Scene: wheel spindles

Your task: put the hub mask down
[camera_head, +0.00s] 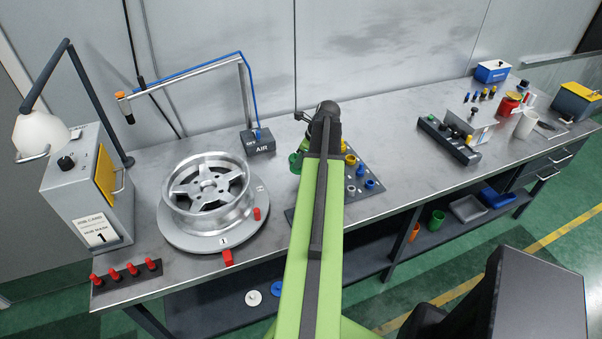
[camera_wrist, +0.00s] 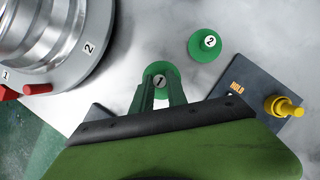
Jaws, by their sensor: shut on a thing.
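A green hub mask marked 1 (camera_wrist: 159,69) is between the fingers of my gripper (camera_wrist: 160,88), which is shut on it over the bench. I cannot tell whether it touches the bench top. A second green mask marked 2 (camera_wrist: 208,43) lies on the bench just beyond, up and right in the wrist view. In the head view my arm reaches over the middle of the bench, and a bit of green (camera_head: 295,162) shows left of its end. The arm hides most of the gripper there.
A wheel (camera_head: 207,182) sits on a round numbered turntable (camera_head: 178,238) at left. A dark board marked HOLD (camera_wrist: 237,88) with a yellow plug (camera_wrist: 283,106) is close on the right. An AIR box (camera_head: 259,143) stands behind.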

